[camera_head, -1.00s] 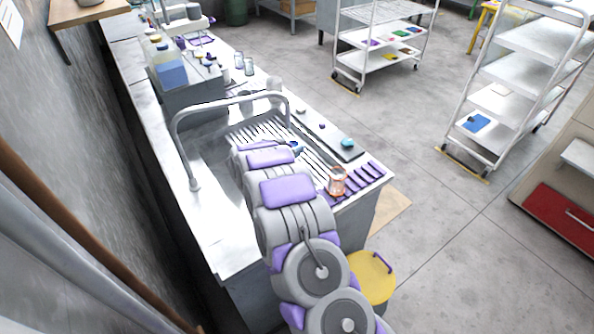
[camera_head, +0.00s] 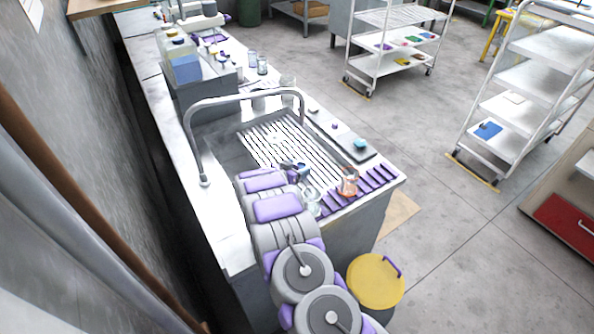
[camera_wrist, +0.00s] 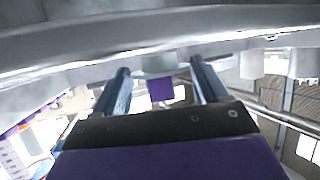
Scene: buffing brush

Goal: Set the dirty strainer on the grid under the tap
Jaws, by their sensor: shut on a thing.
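My gripper (camera_head: 297,167) is over the near part of the slatted grid (camera_head: 262,147), in the sink counter under the curved tap (camera_head: 247,97). In the wrist view its two blue fingers (camera_wrist: 161,82) stand either side of a grey piece with a purple block. A broad, pale grey curved rim (camera_wrist: 60,55) spans the picture just beyond them. I take this for the dirty strainer, held in the jaws; most of it is cropped, and its dirt cannot be made out. In the head view it is too small to tell apart from the grid.
An orange-tinted beaker (camera_head: 348,186) and a clear glass (camera_head: 313,205) stand close right of my arm, near purple ribs (camera_head: 372,183). A dark tray (camera_head: 357,150) lies along the right edge. A yellow-lidded bin (camera_head: 376,282) stands on the floor beside the counter.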

